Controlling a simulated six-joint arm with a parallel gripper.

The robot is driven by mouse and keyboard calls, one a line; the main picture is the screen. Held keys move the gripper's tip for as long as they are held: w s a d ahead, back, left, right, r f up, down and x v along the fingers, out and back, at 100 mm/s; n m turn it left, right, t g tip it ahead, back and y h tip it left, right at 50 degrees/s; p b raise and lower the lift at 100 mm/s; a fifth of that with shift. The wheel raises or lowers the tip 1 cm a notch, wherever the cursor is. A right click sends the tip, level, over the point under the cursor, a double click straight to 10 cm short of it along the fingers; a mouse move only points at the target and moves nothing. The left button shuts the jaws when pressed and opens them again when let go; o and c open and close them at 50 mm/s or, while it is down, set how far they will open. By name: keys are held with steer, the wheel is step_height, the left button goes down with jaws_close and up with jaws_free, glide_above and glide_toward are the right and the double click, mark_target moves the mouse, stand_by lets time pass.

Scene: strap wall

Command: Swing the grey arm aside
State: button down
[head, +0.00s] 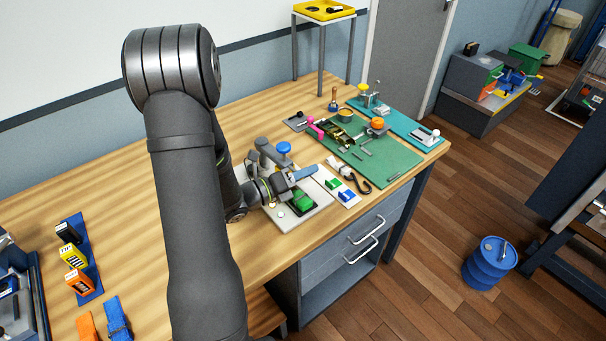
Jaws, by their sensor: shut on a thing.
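A grey fixture with a blue knob (284,148) stands on a light base plate (318,202) on the workbench. Its grey arm (268,154) shows behind my wrist, partly hidden. My gripper (297,177) is low over the plate, beside the fixture, and shut on the grey arm; the exact contact is small and partly hidden by my wrist. A green piece (303,202) lies on the plate just in front of my gripper.
A white card with green and blue pieces (342,190) and a black hook (358,183) lie to the right. A green mat (392,160) with tools and small parts lies beyond. Boxes on a blue strip (85,250) stand at left. The wooden bench (125,185) is clear behind my arm.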

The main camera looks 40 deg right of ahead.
steer(key=shift+w+d+n+t, duration=0.15)
steer(key=shift+d+n+t, duration=0.25)
steer(key=shift+d+t, duration=0.3)
steer(key=shift+a, duration=0.15)
steer(key=c, duration=1.2)
jaws_free()
steer(key=w+a, duration=0.1)
steer(key=a, duration=1.6)
steer(key=shift+a, duration=0.2)
steer(key=shift+d, duration=0.1)
steer(key=d, duration=1.1)
steer(key=s+d, duration=0.1)
steer(key=d, duration=0.4)
steer(key=shift+d, duration=0.15)
